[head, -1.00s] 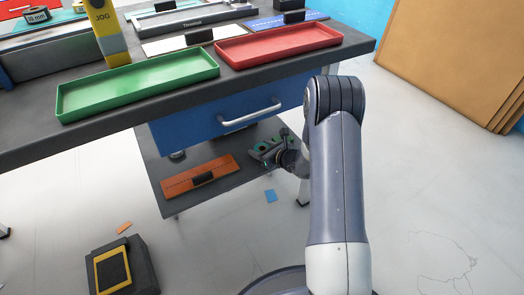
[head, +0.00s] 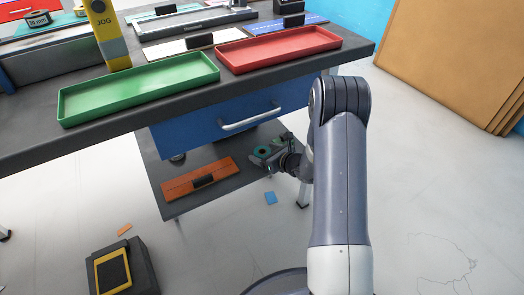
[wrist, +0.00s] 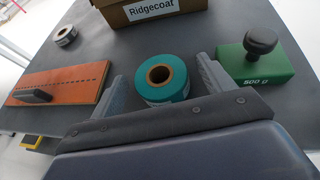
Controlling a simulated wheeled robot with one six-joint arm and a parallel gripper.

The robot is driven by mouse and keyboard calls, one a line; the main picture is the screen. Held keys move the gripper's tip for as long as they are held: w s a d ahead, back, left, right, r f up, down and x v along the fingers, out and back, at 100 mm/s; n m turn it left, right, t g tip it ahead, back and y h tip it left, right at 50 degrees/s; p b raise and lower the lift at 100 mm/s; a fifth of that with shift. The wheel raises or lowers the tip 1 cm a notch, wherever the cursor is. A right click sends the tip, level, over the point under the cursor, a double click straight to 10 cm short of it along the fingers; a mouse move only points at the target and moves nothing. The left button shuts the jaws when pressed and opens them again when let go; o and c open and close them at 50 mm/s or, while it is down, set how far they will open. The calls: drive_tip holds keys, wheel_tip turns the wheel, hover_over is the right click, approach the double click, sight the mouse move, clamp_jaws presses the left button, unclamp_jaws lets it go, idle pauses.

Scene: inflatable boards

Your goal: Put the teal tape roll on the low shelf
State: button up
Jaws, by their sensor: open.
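The teal tape roll (wrist: 160,78) lies flat on the dark low shelf (wrist: 115,48) under the table, its brown core hole facing up. In the head view the roll (head: 262,151) shows small beside my gripper (head: 266,161). In the wrist view my gripper (wrist: 162,72) is open, with one finger on each side of the roll. A small gap shows on either side, so the fingers do not seem to press on it. The roll's near lower edge is partly hidden by the gripper body.
On the shelf, an orange board (wrist: 60,82) with a black handle lies left, a green 500 g weight (wrist: 256,62) stands close right, and a Ridgecoat box (wrist: 150,12) is behind. A grey roll (wrist: 64,36) sits far left. The blue drawer (head: 225,110) overhangs the shelf.

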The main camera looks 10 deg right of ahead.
drive_tip(key=p+v, duration=0.2)
drive_tip(key=v, duration=0.8)
drive_tip(key=b+x, duration=0.1)
drive_tip(key=x, duration=0.3)
drive_tip(key=b+x, duration=0.1)
drive_tip(key=x, duration=0.3)
drive_tip(key=b+x, duration=0.1)
drive_tip(key=x, duration=0.3)
drive_tip(key=shift+f+b, duration=0.35)
drive_tip(key=shift+b, duration=0.05)
drive_tip(key=shift+r+p, duration=0.75)
drive_tip(key=shift+r, duration=0.15)
drive_tip(key=shift+r+p, duration=0.3)
drive_tip(key=shift+r, duration=0.4)
